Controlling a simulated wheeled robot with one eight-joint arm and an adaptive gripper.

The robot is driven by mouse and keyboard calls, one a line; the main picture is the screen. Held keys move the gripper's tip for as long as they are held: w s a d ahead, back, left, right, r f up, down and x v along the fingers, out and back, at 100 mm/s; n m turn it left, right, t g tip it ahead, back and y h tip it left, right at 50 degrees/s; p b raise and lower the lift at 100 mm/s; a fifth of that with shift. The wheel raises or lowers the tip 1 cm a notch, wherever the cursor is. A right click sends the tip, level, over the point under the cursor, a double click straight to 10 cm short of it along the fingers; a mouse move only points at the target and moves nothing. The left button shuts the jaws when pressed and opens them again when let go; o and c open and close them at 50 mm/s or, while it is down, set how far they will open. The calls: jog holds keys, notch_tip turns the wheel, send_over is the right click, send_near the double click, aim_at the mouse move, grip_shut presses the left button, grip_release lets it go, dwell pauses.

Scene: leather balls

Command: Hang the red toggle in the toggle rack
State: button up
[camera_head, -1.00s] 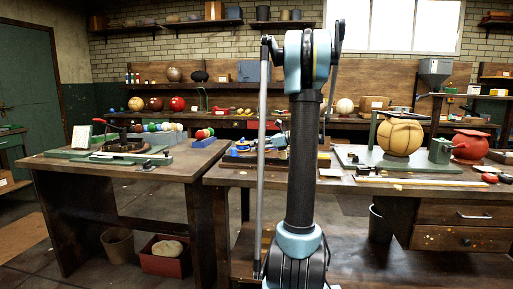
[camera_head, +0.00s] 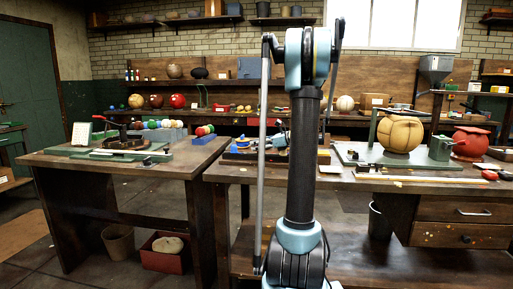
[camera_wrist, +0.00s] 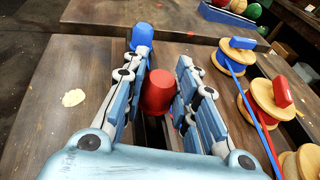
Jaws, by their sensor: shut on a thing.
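In the wrist view my gripper (camera_wrist: 158,95) is shut on a red rounded piece (camera_wrist: 159,88), which I take to be the red toggle. It sits between the two blue-grey fingers, its lower part partly hidden. A similar blue piece (camera_wrist: 142,36) stands just beyond the fingertips, apart from the red one. A narrow dark gap shows below the red piece; I cannot tell if it belongs to the toggle rack. In the head view my arm stands in front of the workbench and the held piece cannot be made out.
Wooden spools (camera_wrist: 237,54) with red and blue blocks and cords lie right of my gripper. A pale flat scrap (camera_wrist: 74,98) lies on the bare wood at left. In the head view a tan ball (camera_head: 400,133) stands on the right bench. The left table (camera_head: 115,167) holds several coloured balls.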

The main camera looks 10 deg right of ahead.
jog(key=shift+f, duration=0.65)
dwell(0.3)
jog(key=o, duration=1.1)
jog(key=shift+c, duration=0.2)
jog(key=v, duration=1.2)
jog(key=shift+w, duration=0.1)
